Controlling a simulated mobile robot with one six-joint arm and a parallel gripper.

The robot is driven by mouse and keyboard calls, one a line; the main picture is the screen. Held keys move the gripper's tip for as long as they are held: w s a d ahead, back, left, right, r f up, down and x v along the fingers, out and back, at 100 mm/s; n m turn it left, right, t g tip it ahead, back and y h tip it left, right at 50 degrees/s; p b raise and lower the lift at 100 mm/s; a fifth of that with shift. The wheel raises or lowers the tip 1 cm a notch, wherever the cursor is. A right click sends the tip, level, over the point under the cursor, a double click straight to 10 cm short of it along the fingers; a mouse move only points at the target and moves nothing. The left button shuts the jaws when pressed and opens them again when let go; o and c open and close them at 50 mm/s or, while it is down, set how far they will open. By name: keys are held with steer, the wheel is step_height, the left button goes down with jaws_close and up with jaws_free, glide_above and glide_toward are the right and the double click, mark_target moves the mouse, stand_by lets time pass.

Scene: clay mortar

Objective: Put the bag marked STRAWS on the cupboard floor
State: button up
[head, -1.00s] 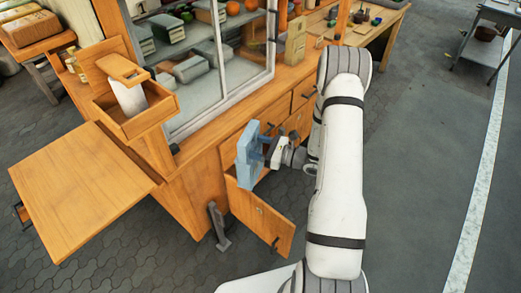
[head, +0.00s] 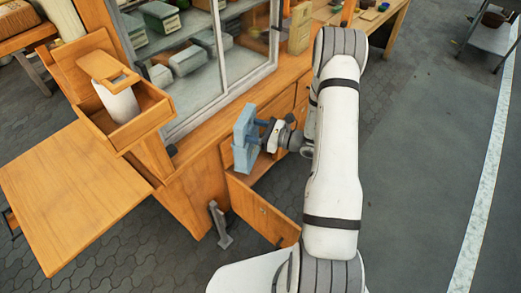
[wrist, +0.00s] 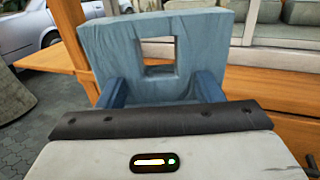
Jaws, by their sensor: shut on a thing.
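A blue-grey bag (head: 243,138) with a square hole is held upright in my gripper (head: 260,132). In the wrist view the bag (wrist: 110,50) stands between and beyond the two blue fingers of my gripper (wrist: 165,88), which is shut on it. No STRAWS marking shows on the side I see. The cupboard under the counter has its wooden door (head: 262,212) swung open toward the front. The bag is in front of and above the cupboard opening, and hides part of it. The cupboard floor is mostly hidden by the door, the bag and my arm.
A wooden counter (head: 200,143) with a glazed case (head: 235,50) runs above the cupboard. A wooden box with a white cylinder (head: 120,103) and a fold-out board (head: 70,195) are at left. A tan packet (head: 299,30) stands on the counter.

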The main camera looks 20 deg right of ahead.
steer(key=w+d+f+m+t+h+b, duration=0.1)
steer(key=w+d+f+b, duration=0.3)
steer(key=f+b, duration=0.95)
steer(key=w+d+f+m+t+h+b, duration=0.2)
steer(key=w+f+b, duration=0.3)
steer(key=f+b, duration=0.8)
steer(key=w+d+f+m+t+h+b, duration=0.1)
steer(key=w+d+f+b, duration=0.3)
steer(key=f+b, duration=0.95)
steer(key=w+a+f+b, duration=0.2)
steer(key=w+a+b, duration=0.2)
steer(key=w, duration=0.4)
steer(key=w+a+f+b, duration=0.3)
steer(key=w+a, duration=0.3)
steer(key=w, duration=0.1)
steer(key=shift+w+a+t+h+b, duration=0.3)
steer(key=shift+w+a+h+b, duration=0.05)
steer(key=shift+w+a+h, duration=0.05)
steer(key=shift+f, duration=0.15)
steer(key=o, duration=1.5)
steer(key=shift+o, duration=0.2)
